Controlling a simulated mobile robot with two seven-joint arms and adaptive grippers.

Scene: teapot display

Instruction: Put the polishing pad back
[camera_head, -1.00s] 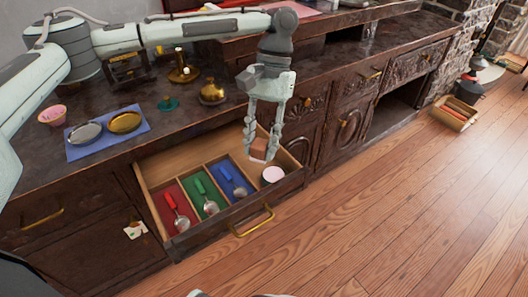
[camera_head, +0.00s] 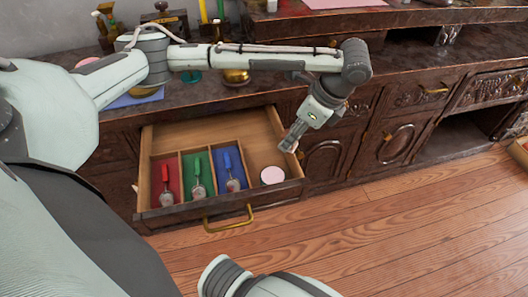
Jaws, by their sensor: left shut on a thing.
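My left gripper (camera_head: 291,146) is shut at the right edge of the open drawer (camera_head: 228,133), above its right compartment. A second ago it held a small brown block with a pale underside, which looks like the polishing pad. Now the block is mostly hidden by the fingers and cannot be made out clearly. A pale pink round piece (camera_head: 272,175) lies in the drawer's right compartment, apart from the gripper. My right gripper is not in view.
Red (camera_head: 166,174), green (camera_head: 198,172) and blue (camera_head: 229,168) compartments each hold a scoop-like tool with a coloured handle. The drawer handle (camera_head: 228,222) sticks out over the wooden floor. The dark counter (camera_head: 205,96) above the drawer carries several objects.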

